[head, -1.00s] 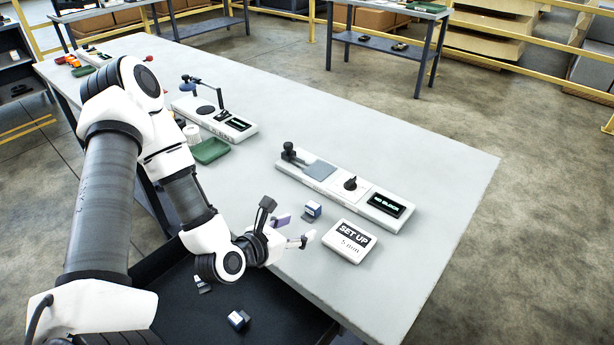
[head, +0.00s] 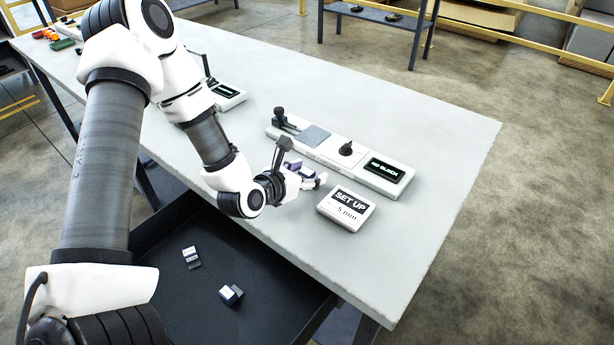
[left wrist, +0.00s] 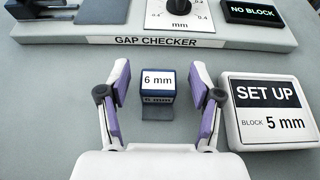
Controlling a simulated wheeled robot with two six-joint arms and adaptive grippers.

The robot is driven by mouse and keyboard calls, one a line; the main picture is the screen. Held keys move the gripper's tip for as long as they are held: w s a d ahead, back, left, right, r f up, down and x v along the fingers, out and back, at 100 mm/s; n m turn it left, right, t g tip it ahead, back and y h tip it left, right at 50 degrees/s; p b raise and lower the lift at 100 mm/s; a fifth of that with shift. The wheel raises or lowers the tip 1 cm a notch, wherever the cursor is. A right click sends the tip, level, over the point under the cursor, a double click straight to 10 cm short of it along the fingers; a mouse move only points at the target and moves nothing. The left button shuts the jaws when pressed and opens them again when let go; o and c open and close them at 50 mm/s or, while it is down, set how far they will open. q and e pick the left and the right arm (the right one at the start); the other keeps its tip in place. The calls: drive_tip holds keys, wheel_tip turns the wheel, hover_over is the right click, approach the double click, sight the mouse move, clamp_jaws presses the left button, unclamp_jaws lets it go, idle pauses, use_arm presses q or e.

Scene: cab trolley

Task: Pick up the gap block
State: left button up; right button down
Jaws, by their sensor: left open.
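A small dark blue block labelled "6 mm" (left wrist: 158,80) stands on the grey table in the left wrist view, with a grey foot at its front. My left gripper (left wrist: 160,98) is open, with one purple-padded finger on each side of the block and a gap on both sides. In the head view my left gripper (head: 302,176) is low over the table beside the sign, and it mostly hides this block. Two more small blocks, one (head: 192,257) and another (head: 231,294), lie in the dark tray; their labels are unreadable. My right gripper is not in view.
A "SET UP BLOCK 5 mm" sign (head: 346,208) stands close to the right of my left gripper. The gap checker (head: 340,158), its display reading "NO BLOCK", lies behind. The dark tray (head: 165,310) is below the table edge. The table's right end is clear.

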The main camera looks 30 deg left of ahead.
use_arm(q)
drive_tip(key=shift+a, duration=0.15)
drive_tip(key=c, duration=0.5)
clamp_jaws()
